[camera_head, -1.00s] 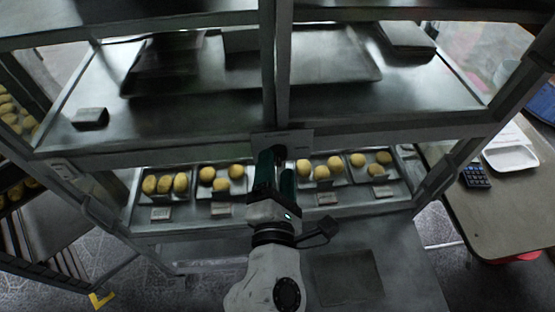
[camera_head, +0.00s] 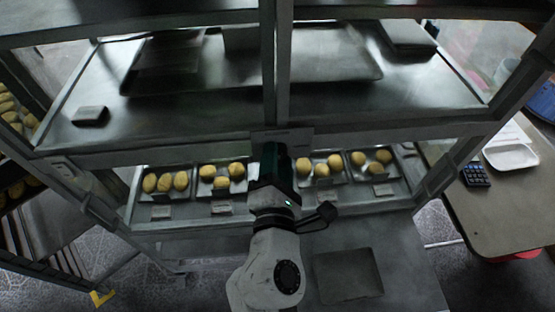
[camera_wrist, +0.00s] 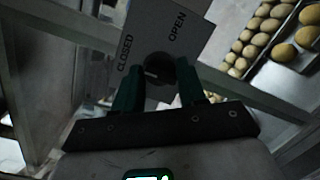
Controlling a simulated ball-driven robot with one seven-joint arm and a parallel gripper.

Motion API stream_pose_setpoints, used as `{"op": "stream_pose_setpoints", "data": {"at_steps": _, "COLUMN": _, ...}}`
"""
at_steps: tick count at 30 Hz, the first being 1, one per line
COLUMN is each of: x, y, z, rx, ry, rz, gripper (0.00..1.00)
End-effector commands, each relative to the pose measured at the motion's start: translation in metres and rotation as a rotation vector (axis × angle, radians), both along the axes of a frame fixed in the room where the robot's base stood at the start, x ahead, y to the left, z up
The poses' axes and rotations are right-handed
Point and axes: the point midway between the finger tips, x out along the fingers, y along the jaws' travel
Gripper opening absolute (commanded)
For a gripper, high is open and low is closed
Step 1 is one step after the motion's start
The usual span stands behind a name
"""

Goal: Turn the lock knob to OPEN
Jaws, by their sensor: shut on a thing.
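The lock knob (camera_wrist: 167,70) is dark and round, on a pale plate (camera_wrist: 151,28) marked CLOSED on the left and OPEN on the upper right in the wrist view. A light mark on the knob lies on its left side, nearer the CLOSED word; its exact heading is hard to read. My gripper (camera_wrist: 159,67) has its two dark green fingers on either side of the knob and is shut on it. In the head view my gripper (camera_head: 271,152) reaches the plate (camera_head: 297,138) on the central post; the knob is hidden there.
Trays of round yellow buns (camera_head: 221,177) sit below the shelf on both sides of my gripper. The metal frame (camera_head: 150,158) runs across behind it. A side table (camera_head: 505,215) with a calculator (camera_head: 475,175) and white tray (camera_head: 511,157) stands at right.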

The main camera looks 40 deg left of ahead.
Motion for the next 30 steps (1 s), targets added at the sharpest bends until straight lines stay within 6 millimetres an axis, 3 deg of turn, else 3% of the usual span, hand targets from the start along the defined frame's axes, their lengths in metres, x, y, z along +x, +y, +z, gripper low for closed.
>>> {"op": "stream_pose_setpoints", "data": {"at_steps": 3, "x": -0.0003, "y": 0.0002, "z": 0.0005, "rx": 0.001, "ry": -0.001, "rz": 0.001, "gripper": 0.10}}
{"op": "stream_pose_setpoints", "data": {"at_steps": 14, "x": -0.0001, "y": 0.0000, "z": 0.0017, "rx": 0.045, "ry": 0.050, "rz": 0.000, "gripper": 0.10}}
{"op": "stream_pose_setpoints", "data": {"at_steps": 30, "x": 0.0008, "y": -0.0008, "z": 0.0045, "rx": 0.341, "ry": 0.390, "rz": -0.001, "gripper": 0.10}}
